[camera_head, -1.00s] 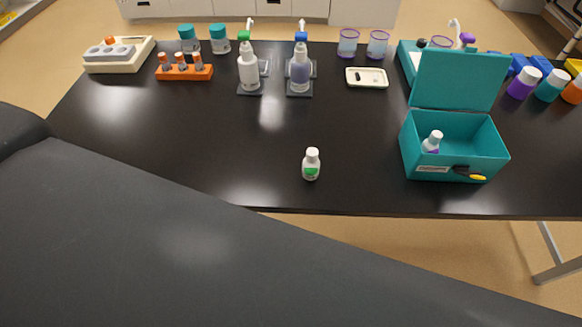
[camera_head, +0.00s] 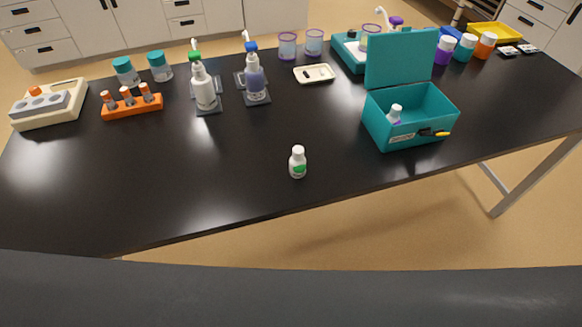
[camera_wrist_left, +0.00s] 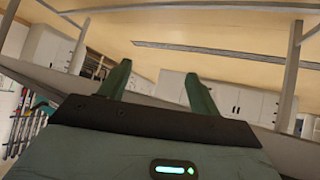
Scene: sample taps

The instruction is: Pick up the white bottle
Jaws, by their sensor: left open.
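A small white bottle (camera_head: 297,162) with a white cap and a green label stands upright near the front edge of the black table (camera_head: 330,120) in the head view. Another white bottle (camera_head: 394,114) with a purple label stands inside the open teal box, partly hidden by its front wall. My left gripper (camera_wrist_left: 158,88) shows in the left wrist view with its fingers apart and nothing between them. Neither gripper shows in the head view, and no bottle shows in the left wrist view.
The teal box (camera_head: 410,118) with raised lid stands to the right of the green-labelled bottle. Behind stand two pump bottles (camera_head: 204,90), an orange rack (camera_head: 132,107), a small tray (camera_head: 314,74) and cups (camera_head: 287,46). The table around the green-labelled bottle is clear.

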